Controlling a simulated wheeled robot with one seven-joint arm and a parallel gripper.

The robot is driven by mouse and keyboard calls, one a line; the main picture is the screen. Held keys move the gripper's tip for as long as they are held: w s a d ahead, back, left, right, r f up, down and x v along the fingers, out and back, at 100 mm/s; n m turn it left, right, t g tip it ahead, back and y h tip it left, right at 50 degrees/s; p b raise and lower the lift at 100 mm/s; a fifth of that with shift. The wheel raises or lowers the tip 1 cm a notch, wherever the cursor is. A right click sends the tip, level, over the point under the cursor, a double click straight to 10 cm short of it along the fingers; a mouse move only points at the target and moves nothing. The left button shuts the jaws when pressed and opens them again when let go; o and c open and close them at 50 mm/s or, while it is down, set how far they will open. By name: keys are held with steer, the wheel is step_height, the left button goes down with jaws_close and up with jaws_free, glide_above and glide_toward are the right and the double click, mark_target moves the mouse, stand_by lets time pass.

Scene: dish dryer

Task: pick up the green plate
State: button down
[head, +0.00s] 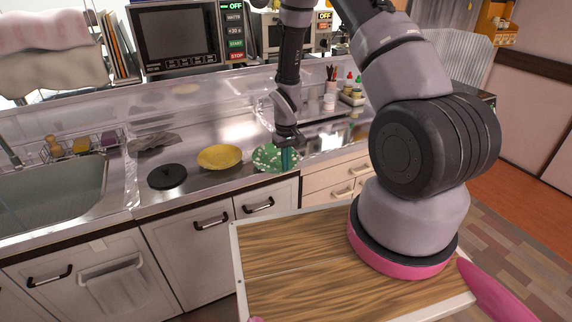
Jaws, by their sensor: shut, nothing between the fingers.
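The green plate (266,157), with a light speckled pattern, lies on the steel counter near its front edge in the head view. My gripper (287,166) points down at the plate's right side and hides part of it. Its fingers are shut with nothing between them. Whether the fingertips touch the plate or sit in front of its rim, I cannot tell.
A yellow plate (219,157) and a black lid-like disc (167,177) lie to the left, then the sink (60,205). A condiment tray (351,97) stands behind at the right. Microwaves (178,38) sit above. Cabinets (190,250) are below the counter.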

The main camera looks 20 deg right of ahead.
steer(key=shift+r, duration=0.65)
steer(key=shift+w, duration=0.1)
